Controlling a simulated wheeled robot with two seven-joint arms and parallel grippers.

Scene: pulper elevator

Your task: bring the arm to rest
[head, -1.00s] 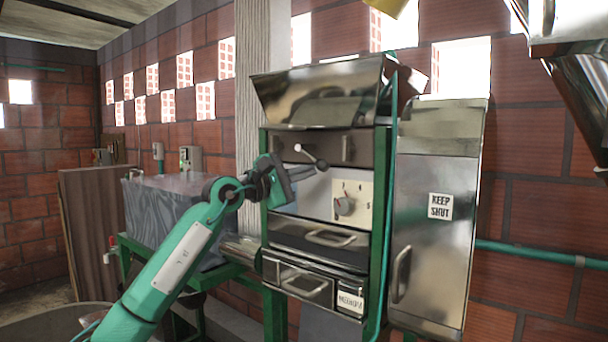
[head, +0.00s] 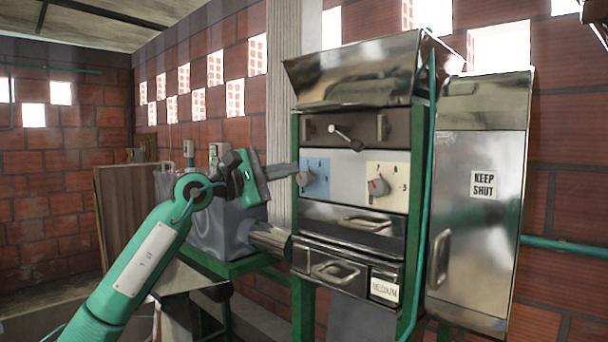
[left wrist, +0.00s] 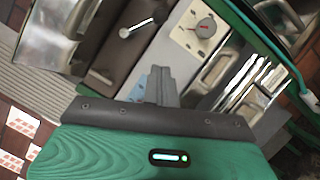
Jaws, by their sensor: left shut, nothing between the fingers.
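My left arm comes in from the lower left in the head view. My left gripper (head: 296,169) is shut and empty, with its fingertips pointing right in front of the blue plate (head: 318,172) at the left of the machine's panel. The fingertips overlap the edge of the left knob (head: 305,178) in the picture; I cannot tell whether they touch it. In the left wrist view the shut fingers (left wrist: 160,78) also stand in front of the blue plate. My right gripper is not in view.
A lever with a round tip (head: 345,137) sits above the panel, and a second knob (head: 378,186) is on a cream plate. Drawers with handles (head: 340,272) are below. A steel cabinet marked KEEP SHUT (head: 480,190) stands at right. A grey tank (head: 222,228) is behind my arm.

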